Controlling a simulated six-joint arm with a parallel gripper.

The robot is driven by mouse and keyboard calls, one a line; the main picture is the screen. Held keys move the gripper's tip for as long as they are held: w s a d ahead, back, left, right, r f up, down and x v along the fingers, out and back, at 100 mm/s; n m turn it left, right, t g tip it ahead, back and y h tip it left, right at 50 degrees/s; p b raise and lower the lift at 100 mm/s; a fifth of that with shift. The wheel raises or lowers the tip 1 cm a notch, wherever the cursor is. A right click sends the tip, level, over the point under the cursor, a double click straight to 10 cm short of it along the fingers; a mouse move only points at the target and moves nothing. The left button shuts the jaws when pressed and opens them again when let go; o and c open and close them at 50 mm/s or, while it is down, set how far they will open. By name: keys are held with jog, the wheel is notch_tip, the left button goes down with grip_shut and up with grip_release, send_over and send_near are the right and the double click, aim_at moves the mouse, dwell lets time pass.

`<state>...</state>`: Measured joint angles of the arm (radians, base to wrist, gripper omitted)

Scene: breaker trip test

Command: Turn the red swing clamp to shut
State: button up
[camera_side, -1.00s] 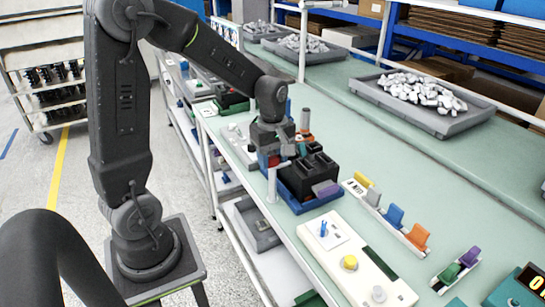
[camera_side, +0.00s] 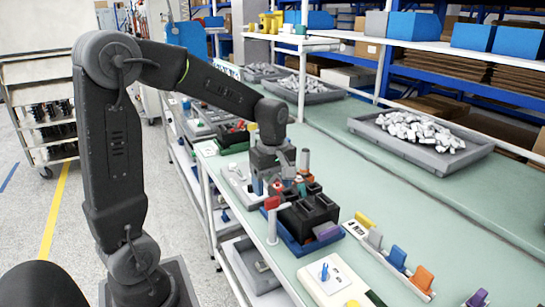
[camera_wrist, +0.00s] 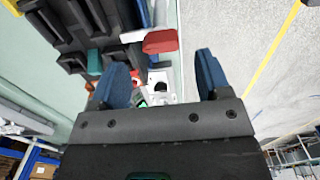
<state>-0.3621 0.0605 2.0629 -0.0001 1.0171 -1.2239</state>
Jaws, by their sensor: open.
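The red swing clamp (camera_side: 271,202) sits on top of a pale upright post at the front edge of the bench, beside the black block in the blue tray. In the wrist view the red clamp arm (camera_wrist: 160,41) lies ahead of the fingertips, roughly between their lines, apart from both. My gripper (camera_side: 268,186) is just behind and above the clamp in the side view. In the wrist view my gripper (camera_wrist: 163,75) has its two blue fingers spread with nothing held between them. Whether the clamp is open or shut is not clear.
The black block (camera_side: 308,213) in a blue tray stands close to the clamp. A rack of coloured tabs (camera_side: 396,258) and a white panel with a blue switch (camera_side: 326,275) are nearer the camera. A grey bin of pale parts (camera_side: 420,145) stands at the back right. Green bench between is clear.

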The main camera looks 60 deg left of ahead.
aim_at(272, 198)
notch_tip(272, 198, up, 9)
dwell(0.3)
jog(key=s+d+f+m+t, duration=0.2)
jog(key=s+d+m+t, duration=0.3)
jog(key=s+d+m, duration=0.7)
jog(key=m, duration=0.6)
jog(key=shift+s+t, duration=0.3)
jog(key=shift+s, duration=0.05)
